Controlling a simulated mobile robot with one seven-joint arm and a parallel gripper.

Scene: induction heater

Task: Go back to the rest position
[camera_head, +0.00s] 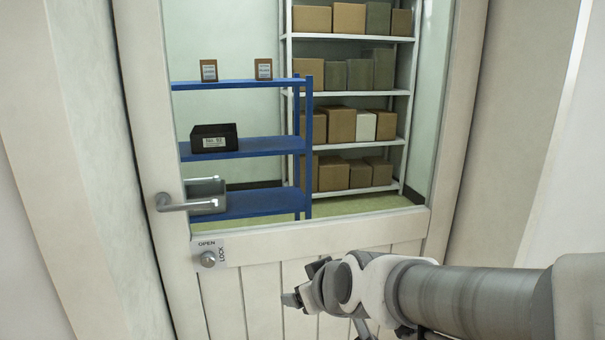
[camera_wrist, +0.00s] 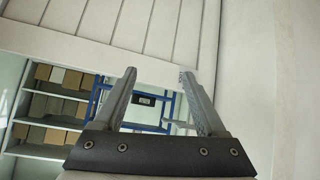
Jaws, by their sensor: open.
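My gripper (camera_head: 303,284) is in front of the lower panel of a white door (camera_head: 262,297), right of the door's lock knob (camera_head: 208,259) and below its window. In the wrist view my gripper (camera_wrist: 157,86) has its two fingers spread apart with nothing between them. Through that gap the window and the blue shelf behind it show. My arm reaches in from the right of the head view. Whether the fingertips touch the door cannot be told.
The door has a lever handle (camera_head: 187,203) at the left and looks closed. Behind the glass are a blue shelf (camera_head: 255,204) with a black bin (camera_head: 214,139) and a grey bin (camera_head: 205,190), and a white rack (camera_head: 350,93) of boxes. Pale walls flank the door.

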